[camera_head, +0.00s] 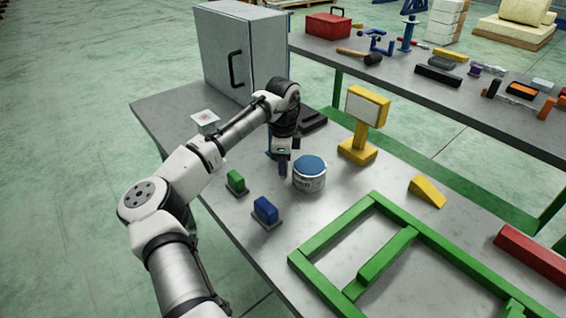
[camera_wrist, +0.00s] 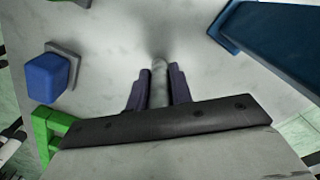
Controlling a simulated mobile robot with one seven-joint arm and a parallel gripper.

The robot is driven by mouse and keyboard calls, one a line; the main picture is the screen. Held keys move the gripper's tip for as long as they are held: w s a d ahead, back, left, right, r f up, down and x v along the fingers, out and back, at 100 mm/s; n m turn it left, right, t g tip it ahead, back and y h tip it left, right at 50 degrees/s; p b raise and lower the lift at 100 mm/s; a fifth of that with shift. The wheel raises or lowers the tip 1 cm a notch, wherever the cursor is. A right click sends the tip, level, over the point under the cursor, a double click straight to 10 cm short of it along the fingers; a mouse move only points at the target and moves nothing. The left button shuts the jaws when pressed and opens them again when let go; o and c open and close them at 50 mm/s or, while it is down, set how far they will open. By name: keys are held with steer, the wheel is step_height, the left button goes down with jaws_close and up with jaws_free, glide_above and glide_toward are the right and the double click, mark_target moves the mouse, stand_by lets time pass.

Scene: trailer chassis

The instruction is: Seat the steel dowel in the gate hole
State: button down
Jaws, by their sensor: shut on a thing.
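In the wrist view the two dark purple fingers of my gripper (camera_wrist: 158,88) are shut on a short grey cylinder, the steel dowel (camera_wrist: 158,76), which points away from the hand over the grey table top. In the head view my gripper (camera_head: 282,168) hangs pointing down, just left of the blue-topped metal can. The dowel cannot be made out there. The green chassis frame (camera_head: 314,242) lies on the near right of the table, clear of my gripper, and a corner of it shows in the wrist view (camera_wrist: 42,125). I cannot make out the gate hole in either view.
A blue block (camera_head: 265,211) and a green block (camera_head: 236,182) stand left of the can (camera_head: 309,177). A grey cabinet (camera_head: 240,50) stands at the back. A blue upright part (camera_wrist: 275,40) is close in the wrist view.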

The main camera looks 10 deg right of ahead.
steer(key=shift+f, duration=0.25)
steer(key=shift+f, duration=0.15)
steer(key=c, duration=1.3)
jaws_free()
steer(key=shift+o, duration=0.2)
step_height(320, 180, up, 12)
steer(key=shift+r+b, duration=0.15)
steer(key=shift+b, duration=1)
